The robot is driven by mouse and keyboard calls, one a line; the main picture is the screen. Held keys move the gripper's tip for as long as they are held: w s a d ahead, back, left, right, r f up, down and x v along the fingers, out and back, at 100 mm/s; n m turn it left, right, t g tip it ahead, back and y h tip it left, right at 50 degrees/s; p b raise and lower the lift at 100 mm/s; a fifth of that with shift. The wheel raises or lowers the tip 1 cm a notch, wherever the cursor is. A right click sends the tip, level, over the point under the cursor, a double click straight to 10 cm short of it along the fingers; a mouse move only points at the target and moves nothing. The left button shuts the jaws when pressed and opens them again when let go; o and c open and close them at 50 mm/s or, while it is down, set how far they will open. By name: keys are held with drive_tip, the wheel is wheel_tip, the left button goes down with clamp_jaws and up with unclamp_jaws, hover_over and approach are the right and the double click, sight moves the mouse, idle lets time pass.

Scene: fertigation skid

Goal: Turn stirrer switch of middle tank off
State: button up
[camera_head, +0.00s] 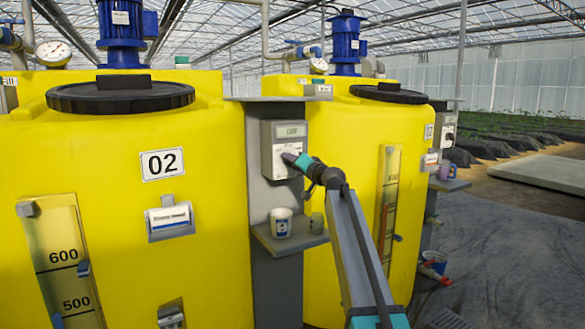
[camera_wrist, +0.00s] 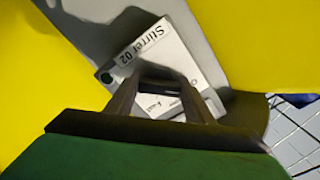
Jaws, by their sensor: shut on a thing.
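The yellow tank labelled 02 (camera_head: 105,190) fills the left of the head view. A grey control box (camera_head: 268,160) with a small display is on the grey column at its right. In the wrist view a pale switch plate (camera_wrist: 183,42) bears the label "Stirrer 02". My gripper (camera_head: 290,158) reaches the control box's face from the lower right. In the wrist view my gripper (camera_wrist: 163,84) has both fingers against the middle of the plate, shut on the switch knob. The fingers hide most of the knob, so its setting cannot be read.
Another yellow tank (camera_head: 345,135) stands behind my arm. The floor at right is mostly open, with a red-and-blue item (camera_head: 433,270) near that tank.

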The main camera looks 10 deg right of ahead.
idle(0.4)
drive_tip(key=o, duration=1)
drive_tip(key=shift+o, duration=0.2)
drive_tip(key=shift+s, duration=0.2)
drive_tip(key=p+v, duration=0.2)
drive_tip(key=v, duration=1.1)
drive_tip(key=shift+s+d, duration=0.2)
